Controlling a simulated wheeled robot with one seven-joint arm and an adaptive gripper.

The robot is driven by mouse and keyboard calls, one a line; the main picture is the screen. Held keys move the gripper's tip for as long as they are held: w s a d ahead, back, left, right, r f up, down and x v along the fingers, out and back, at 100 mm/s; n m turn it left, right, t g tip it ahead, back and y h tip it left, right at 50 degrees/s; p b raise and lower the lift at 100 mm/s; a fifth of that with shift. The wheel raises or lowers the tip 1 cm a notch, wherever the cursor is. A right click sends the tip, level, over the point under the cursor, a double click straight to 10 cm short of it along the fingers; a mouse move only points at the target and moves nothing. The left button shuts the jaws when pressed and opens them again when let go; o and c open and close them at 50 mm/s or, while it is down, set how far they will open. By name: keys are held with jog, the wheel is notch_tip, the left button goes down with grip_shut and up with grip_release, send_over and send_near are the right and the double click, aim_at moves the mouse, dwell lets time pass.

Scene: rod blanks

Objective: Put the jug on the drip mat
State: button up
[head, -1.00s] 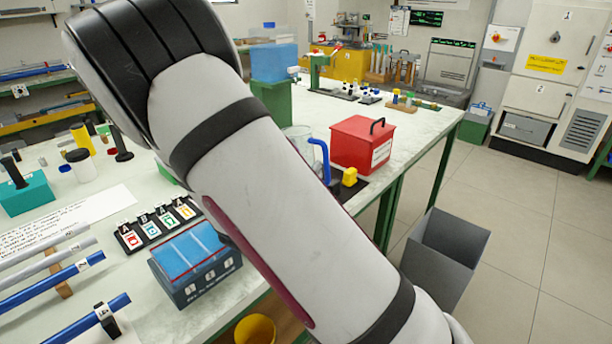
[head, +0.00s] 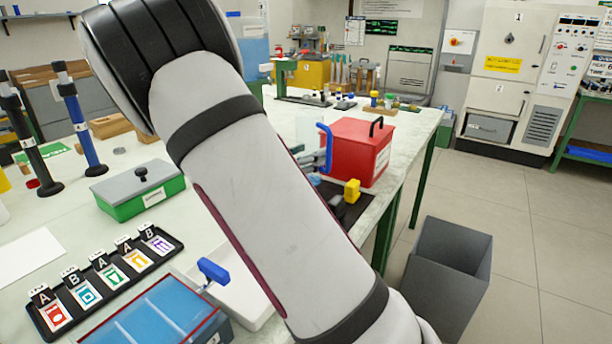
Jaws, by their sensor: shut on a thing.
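The jug (head: 325,143) shows as a blue handle and part of a clear body, just right of my arm's edge and left of the red box. A dark mat (head: 352,210), which looks like the drip mat, lies on the table in front of the red box, partly covered by my arm. The jug's handle appears above and behind it; I cannot tell whether the jug touches anything below.
A green box (head: 138,190), a card rack (head: 105,285) and a blue-lidded case (head: 160,315) are at left. A grey bin (head: 450,265) stands on the floor.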

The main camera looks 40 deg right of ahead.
jog(key=shift+s+f+b, duration=0.1)
jog(key=shift+f+b, duration=0.5)
jog(key=shift+f, duration=1.4)
jog(key=shift+f, duration=0.15)
jog(key=o, duration=1.5)
